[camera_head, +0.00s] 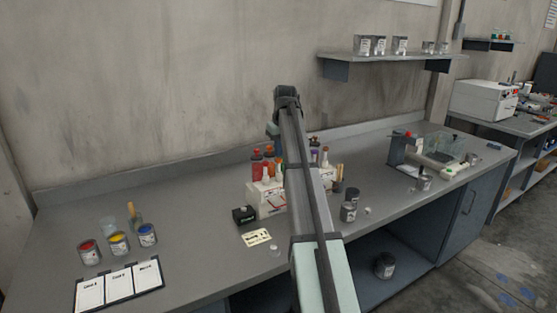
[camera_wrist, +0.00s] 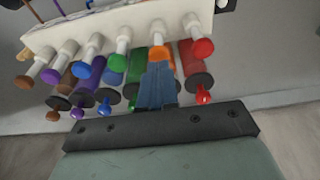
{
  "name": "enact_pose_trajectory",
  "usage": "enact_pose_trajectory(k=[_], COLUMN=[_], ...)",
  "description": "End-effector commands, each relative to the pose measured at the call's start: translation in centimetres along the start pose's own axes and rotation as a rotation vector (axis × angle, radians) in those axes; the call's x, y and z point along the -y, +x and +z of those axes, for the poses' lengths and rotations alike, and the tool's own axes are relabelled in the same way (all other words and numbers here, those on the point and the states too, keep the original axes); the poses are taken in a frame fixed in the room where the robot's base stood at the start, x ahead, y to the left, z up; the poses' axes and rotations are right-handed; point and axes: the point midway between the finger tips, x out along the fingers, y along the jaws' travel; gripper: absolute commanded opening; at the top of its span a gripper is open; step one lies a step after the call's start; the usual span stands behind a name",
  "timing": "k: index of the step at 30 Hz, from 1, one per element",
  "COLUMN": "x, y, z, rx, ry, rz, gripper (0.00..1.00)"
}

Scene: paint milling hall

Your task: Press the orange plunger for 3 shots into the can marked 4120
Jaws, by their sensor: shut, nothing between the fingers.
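A white dispenser rack (camera_head: 268,203) stands mid-bench, partly hidden behind my arm. In the wrist view it carries a row of coloured plungers. The orange plunger (camera_wrist: 161,52) is between the green plunger (camera_wrist: 133,57) and the red plunger (camera_wrist: 204,47). My gripper (camera_wrist: 158,68) is shut and empty, its blue fingers overlapping the lower part of the orange plunger. I cannot tell whether they touch it.
A small black box (camera_head: 244,215) and a yellow card (camera_head: 257,237) lie left of my arm. Red, yellow and blue paint cans (camera_head: 118,243) stand at left behind a chart board (camera_head: 118,286). The bench (camera_head: 190,220) between is clear. A shelf (camera_head: 385,57) holds more cans.

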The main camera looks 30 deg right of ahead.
Motion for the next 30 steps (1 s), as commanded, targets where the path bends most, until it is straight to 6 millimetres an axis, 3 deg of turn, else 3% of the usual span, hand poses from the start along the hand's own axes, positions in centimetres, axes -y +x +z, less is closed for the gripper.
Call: enact_pose_trajectory(k=[30], x=[0.0], y=[2.9], z=[0.6], rx=[0.0], ry=[0.0], rz=[0.0], gripper=[0.0])
